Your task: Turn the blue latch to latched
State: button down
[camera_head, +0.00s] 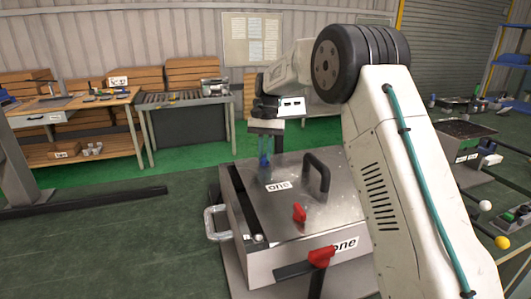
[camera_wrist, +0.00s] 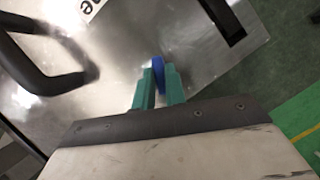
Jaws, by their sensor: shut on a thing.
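The blue latch (camera_head: 264,160) stands on the top of the metal box (camera_head: 330,220), near its far left part. In the wrist view the blue latch (camera_wrist: 158,68) shows as a narrow blue piece between the two teal fingers. My gripper (camera_head: 265,157) points down onto it from above. In the wrist view my gripper (camera_wrist: 159,76) is shut on the latch, and the fingers hide most of it. I cannot tell the latch's exact angle.
A black handle (camera_head: 317,172) rises from the lid, right of the latch. A red latch (camera_head: 299,213) is on the lid nearer the front, and a red handle (camera_head: 321,256) is at the front edge. A dark slot (camera_head: 243,205) runs along the left side. Workbenches stand behind.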

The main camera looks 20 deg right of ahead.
jog(key=n+h, duration=0.2)
jog(key=n, duration=0.3)
jog(key=shift+a+n, duration=0.15)
jog(key=shift+n, duration=0.15)
dwell(0.4)
jog(key=c, duration=1.4)
grip_release()
jog(key=shift+c, duration=0.2)
jog(key=v, duration=0.8)
jog(key=shift+w, duration=0.2)
jog(key=shift+a+f, duration=0.1)
